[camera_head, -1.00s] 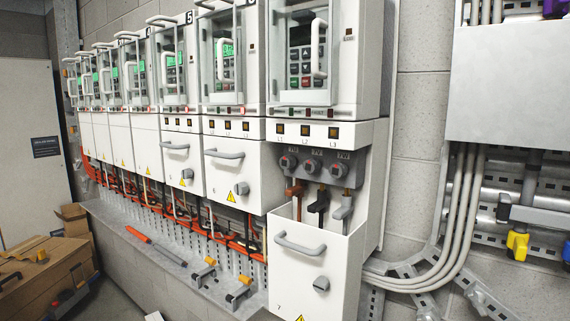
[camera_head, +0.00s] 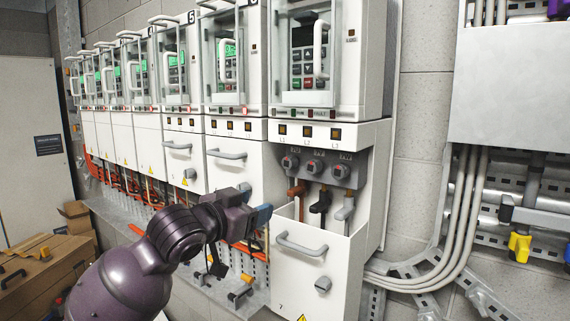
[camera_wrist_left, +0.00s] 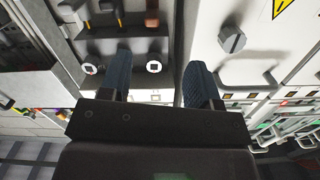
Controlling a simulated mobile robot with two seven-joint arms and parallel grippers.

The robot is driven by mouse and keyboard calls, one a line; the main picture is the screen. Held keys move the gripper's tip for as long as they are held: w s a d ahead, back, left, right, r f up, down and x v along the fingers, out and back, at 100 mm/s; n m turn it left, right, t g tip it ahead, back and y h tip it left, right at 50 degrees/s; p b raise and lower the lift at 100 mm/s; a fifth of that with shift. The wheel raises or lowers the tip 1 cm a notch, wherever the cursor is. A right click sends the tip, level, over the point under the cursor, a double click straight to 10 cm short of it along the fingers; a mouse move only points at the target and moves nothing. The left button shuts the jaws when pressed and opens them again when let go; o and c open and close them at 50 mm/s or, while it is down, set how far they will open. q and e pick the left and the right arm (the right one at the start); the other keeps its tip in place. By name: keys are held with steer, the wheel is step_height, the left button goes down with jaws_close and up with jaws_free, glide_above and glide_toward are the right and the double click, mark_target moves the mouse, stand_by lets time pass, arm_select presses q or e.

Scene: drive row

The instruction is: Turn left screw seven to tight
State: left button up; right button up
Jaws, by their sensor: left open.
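The left screw (camera_head: 290,162) of drive seven is a dark round head at the left of a row of three in the open terminal bay of the nearest cabinet. It appears in the left wrist view as a pale ring with a dark square centre (camera_wrist_left: 153,66), between my finger tips in the picture. Its tightness cannot be told. The middle screw (camera_head: 315,167) and right screw (camera_head: 340,171) sit beside it. My left gripper (camera_head: 262,214) is open and empty, left of and below the bay, apart from the screw. In the wrist view one finger covers the middle screw.
Below the screws hang orange, black and grey cable lugs (camera_head: 320,200). The tilted-out cover (camera_head: 312,270) of drive seven stands in front of them. Drive six's closed cover (camera_head: 228,172) is just left, with a grey knob (camera_wrist_left: 232,40). A metal ledge (camera_head: 120,225) runs below the row.

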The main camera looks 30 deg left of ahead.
arm_select(q)
glide_toward(289, 163)
steer(key=s, duration=0.2)
steer(key=shift+m+t+h, duration=0.3)
steer(key=shift+t, duration=0.1)
steer(key=w, duration=0.3)
steer(key=w+p, duration=0.1)
steer(key=w, duration=0.3)
steer(key=w+d+p, duration=0.1)
steer(key=w, duration=0.2)
steer(key=shift+w+f, duration=0.15)
steer(key=shift+f, duration=0.2)
steer(key=shift+c, duration=0.3)
steer(key=c, duration=0.9)
steer(key=shift+o, duration=0.2)
